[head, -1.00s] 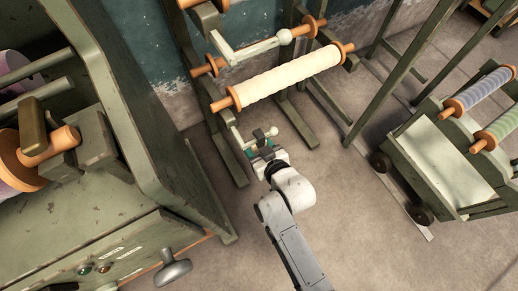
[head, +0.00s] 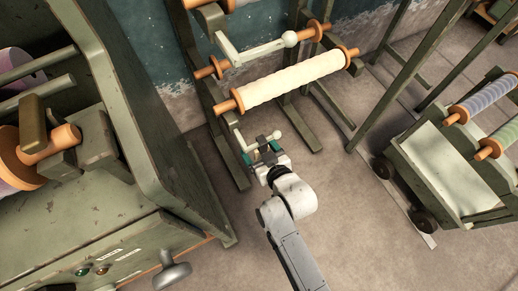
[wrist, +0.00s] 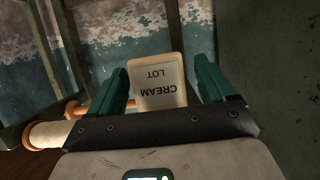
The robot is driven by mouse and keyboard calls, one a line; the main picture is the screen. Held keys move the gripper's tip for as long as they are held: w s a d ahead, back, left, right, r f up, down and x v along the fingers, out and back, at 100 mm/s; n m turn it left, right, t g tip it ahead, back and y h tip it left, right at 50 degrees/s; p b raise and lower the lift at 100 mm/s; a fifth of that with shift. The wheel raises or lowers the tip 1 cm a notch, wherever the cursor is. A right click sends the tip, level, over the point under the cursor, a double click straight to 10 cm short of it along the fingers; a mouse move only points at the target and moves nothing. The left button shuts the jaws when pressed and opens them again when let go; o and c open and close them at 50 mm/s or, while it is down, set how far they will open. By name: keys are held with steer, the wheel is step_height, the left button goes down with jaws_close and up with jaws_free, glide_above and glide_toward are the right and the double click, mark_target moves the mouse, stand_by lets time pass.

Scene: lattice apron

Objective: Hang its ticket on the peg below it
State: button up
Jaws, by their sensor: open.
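A cream ticket (wrist: 160,80) reading "CREAM LOT", upside down in the wrist view, stands between the two green fingers of my gripper (wrist: 160,85). The fingers are open, with a gap showing at the ticket's right side; contact on its left is hard to tell. In the head view my gripper (head: 262,151) is just below the cream roll (head: 295,82) with orange end discs. A pale bar with a ball end (head: 275,133) shows right behind my gripper. I cannot make out the ticket in the head view, nor tell what holds it. I cannot clearly identify the peg.
A green rack upright (head: 232,165) stands close left of my gripper. A pale crank (head: 245,52) is above the roll. A green machine (head: 110,215) fills the left. A wheeled cart (head: 435,165) with coloured rolls stands right. Floor (head: 345,215) between is clear.

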steer(key=p+v, duration=0.2)
steer(key=v, duration=0.9)
steer(key=shift+w, duration=0.1)
steer(key=s+d+r+m+g+h, duration=0.1)
steer(key=s+d+m+g+h, duration=0.35)
steer(key=s+d, duration=0.65)
steer(key=s+d+r+m+g+h, duration=0.1)
steer(key=s+d+m+g+h, duration=0.2)
steer(key=s+d+g, duration=0.75)
steer(key=w+d+r+t+p, duration=0.1)
steer(key=r+t+p, duration=0.1)
steer(key=r+p, duration=0.7)
steer(key=w+d+r+t+p, duration=0.2)
steer(key=r+p, duration=0.7)
steer(key=shift+w+d+r+t, duration=0.15)
steer(key=shift+w+d+t, duration=0.1)
steer(key=shift+t, duration=0.15)
